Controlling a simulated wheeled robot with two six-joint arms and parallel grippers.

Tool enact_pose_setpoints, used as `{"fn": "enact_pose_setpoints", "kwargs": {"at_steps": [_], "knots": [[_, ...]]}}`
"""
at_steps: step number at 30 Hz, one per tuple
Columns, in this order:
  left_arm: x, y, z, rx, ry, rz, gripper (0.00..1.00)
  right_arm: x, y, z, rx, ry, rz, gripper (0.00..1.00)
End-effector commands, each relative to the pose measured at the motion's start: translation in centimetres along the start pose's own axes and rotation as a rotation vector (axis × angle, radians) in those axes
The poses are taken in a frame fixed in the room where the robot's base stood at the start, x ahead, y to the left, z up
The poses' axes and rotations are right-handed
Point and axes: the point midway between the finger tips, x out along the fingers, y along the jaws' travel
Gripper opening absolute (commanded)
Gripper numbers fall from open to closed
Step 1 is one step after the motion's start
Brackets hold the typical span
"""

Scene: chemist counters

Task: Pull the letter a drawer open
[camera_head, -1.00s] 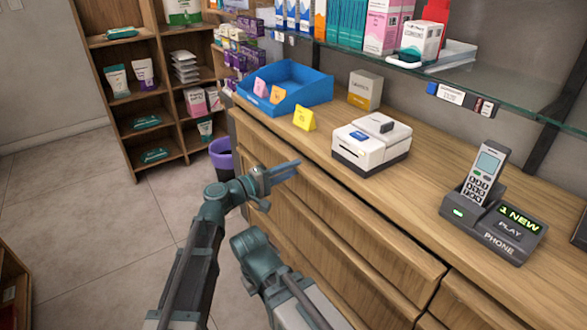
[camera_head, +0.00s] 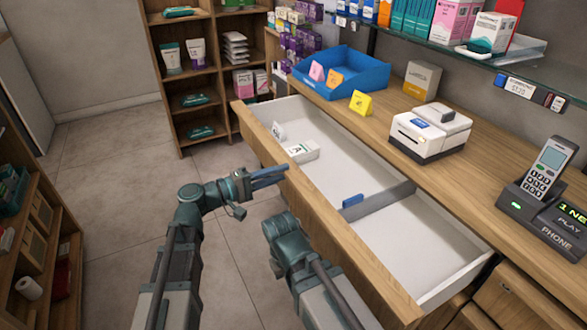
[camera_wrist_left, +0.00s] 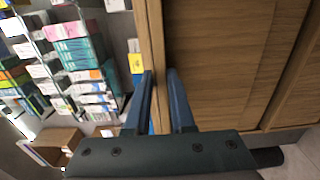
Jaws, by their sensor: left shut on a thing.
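The letter A drawer (camera_head: 330,235) is pulled well out from the wooden counter, its white inside showing. A white box marked A (camera_head: 302,151) lies inside near the left end, beside a small white card (camera_head: 278,132). A grey divider (camera_head: 378,202) with a blue tab crosses the drawer. My left gripper (camera_head: 284,172) is shut on the drawer at its front edge. In the left wrist view, the two blue fingers (camera_wrist_left: 161,80) straddle the wooden edge of the drawer front (camera_wrist_left: 154,30). The exact contact is hard to see. My right gripper is not in view.
The counter top (camera_head: 390,107) holds a blue tray (camera_head: 345,75), a yellow card (camera_head: 361,103), a white printer (camera_head: 430,132) and a phone (camera_head: 545,180). Shelves stand at the back and left. The tiled floor (camera_head: 110,180) before the drawer is clear.

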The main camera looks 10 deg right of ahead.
Motion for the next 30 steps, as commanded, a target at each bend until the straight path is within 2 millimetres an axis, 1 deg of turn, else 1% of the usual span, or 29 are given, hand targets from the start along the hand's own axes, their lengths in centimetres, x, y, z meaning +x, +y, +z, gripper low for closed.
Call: {"fn": "enact_pose_setpoints", "kwargs": {"at_steps": [1, 6, 18, 19, 20, 21, 30], "knots": [[-0.5, -0.1, 0.1, 0.001, 0.000, -0.003, 0.00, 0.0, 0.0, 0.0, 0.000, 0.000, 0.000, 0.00], [-1.2, -0.1, 0.1, 0.001, -0.001, -0.003, 0.00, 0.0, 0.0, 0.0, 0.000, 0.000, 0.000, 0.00], [-1.3, -0.1, 0.0, 0.001, -0.002, -0.003, 0.00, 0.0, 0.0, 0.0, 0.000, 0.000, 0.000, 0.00], [-1.3, -0.1, 0.0, 0.001, -0.002, -0.002, 0.27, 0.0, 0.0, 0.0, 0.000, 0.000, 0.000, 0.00], [-1.3, -0.1, 0.0, 0.001, -0.002, -0.002, 0.33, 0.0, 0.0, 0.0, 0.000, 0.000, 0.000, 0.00], [-1.3, -0.1, 0.0, 0.001, -0.002, -0.002, 0.34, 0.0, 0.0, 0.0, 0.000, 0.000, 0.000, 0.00], [-1.5, 0.0, 0.0, 0.000, 0.000, -0.001, 0.34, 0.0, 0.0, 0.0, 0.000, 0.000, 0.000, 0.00]]}}
